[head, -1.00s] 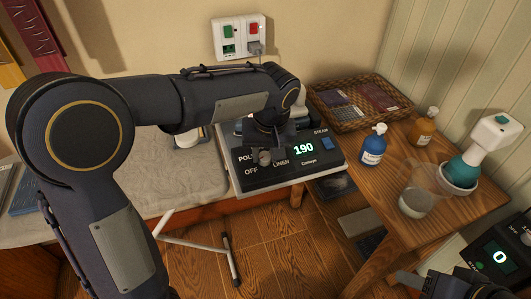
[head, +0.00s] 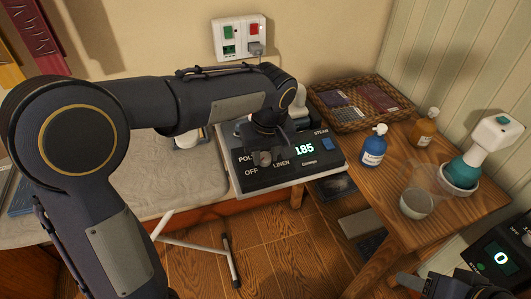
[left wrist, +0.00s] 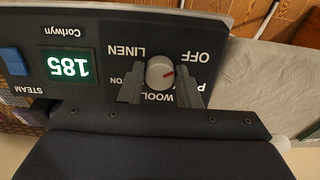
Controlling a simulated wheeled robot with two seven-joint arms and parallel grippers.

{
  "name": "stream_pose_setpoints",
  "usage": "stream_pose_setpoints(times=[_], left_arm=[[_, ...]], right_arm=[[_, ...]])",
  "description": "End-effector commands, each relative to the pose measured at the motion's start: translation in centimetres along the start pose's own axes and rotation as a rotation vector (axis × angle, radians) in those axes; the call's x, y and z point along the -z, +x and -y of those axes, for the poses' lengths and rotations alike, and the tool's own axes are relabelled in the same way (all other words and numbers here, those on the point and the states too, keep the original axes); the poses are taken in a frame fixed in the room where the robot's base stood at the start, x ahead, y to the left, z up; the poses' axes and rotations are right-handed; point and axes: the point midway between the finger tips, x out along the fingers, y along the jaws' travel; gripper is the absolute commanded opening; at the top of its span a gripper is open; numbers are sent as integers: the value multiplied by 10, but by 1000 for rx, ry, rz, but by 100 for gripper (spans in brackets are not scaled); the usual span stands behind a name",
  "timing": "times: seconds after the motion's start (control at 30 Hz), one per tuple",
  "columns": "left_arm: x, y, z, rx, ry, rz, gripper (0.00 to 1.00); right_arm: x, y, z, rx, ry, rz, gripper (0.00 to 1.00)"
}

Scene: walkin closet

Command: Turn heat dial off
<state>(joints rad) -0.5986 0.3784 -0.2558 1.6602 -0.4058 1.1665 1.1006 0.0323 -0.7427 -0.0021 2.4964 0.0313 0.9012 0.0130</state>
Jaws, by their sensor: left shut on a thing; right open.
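The green display (head: 304,149) reads 185. My right gripper (head: 408,284) is open at the bottom right, partly cut off.
A wooden table holds a wicker basket (head: 340,125), a blue bottle (head: 373,150), an amber bottle (head: 425,130), a clear cup (head: 416,203) and a teal-and-white sprayer (head: 463,171). A device (head: 497,255) reading 0 stands at the lower right. A padded board (head: 185,185) lies left.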

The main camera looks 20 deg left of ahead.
Motion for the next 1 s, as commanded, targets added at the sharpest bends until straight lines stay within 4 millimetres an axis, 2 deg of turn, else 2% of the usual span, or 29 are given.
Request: stream_pose_setpoints(times=[0.03,0.07,0.2,0.53,0.9,1.0], left_arm=[[-1,0,0,1,1,2,7],[-1,0,0,1,1,2,34],[0,0,0,1,1,1,51],[0,-5,0,-1,1,0,51],[0,-63,-1,-3,1,-1,51],[0,-73,-1,-2,1,0,51]], right_arm=[[0,0,0,0,0,0,51],[0,0,0,0,0,0,51],[0,0,0,0,0,0,51],[0,-1,0,0,0,0,51],[4,-7,3,0,0,0,51],[4,-8,4,0,0,0,51]])
